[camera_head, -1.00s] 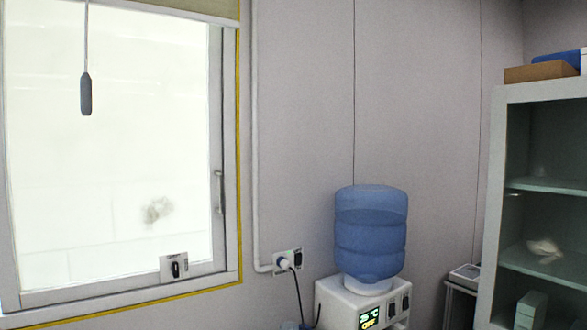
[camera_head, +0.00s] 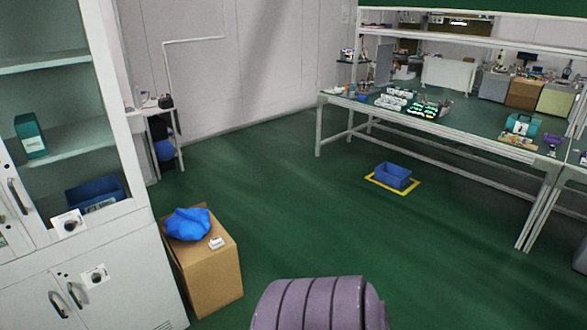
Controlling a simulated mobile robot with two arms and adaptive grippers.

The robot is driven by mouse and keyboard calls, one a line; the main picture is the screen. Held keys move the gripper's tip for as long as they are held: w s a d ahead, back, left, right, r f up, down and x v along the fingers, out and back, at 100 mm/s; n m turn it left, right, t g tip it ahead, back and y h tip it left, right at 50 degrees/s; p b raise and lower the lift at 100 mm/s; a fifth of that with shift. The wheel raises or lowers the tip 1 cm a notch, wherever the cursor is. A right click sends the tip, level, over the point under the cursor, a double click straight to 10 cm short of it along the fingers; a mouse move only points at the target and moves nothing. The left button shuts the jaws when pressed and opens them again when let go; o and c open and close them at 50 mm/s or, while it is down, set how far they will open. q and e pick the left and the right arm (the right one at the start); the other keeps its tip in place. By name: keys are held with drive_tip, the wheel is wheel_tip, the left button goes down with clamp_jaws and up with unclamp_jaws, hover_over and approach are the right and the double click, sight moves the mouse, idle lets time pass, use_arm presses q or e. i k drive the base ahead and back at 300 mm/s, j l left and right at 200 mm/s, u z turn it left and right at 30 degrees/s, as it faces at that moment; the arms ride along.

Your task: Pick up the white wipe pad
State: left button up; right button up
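I cannot make out the white wipe pad for certain. A small white item (camera_head: 216,242) lies on top of a cardboard box (camera_head: 212,277) at the lower left, next to a crumpled blue cloth or bag (camera_head: 187,223). It is too small to tell what it is. Neither of my grippers shows in the head view.
A white cabinet (camera_head: 110,256) with open upper shelves stands at the left. A long workbench (camera_head: 453,140) with several items runs along the right. A blue crate (camera_head: 392,176) sits on a yellow-marked floor patch. Green floor (camera_head: 300,210) between them is clear.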

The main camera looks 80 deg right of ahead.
sight(215, 243)
drive_tip(key=z, duration=1.95)
drive_tip(key=u, duration=3)
drive_tip(key=z, duration=2.95)
drive_tip(key=i+l+u, duration=0.1)
drive_tip(key=u, duration=0.25)
drive_tip(key=i+l+u, duration=0.15)
drive_tip(key=u, duration=0.25)
drive_tip(key=i+l+u, duration=0.1)
drive_tip(key=u, duration=0.25)
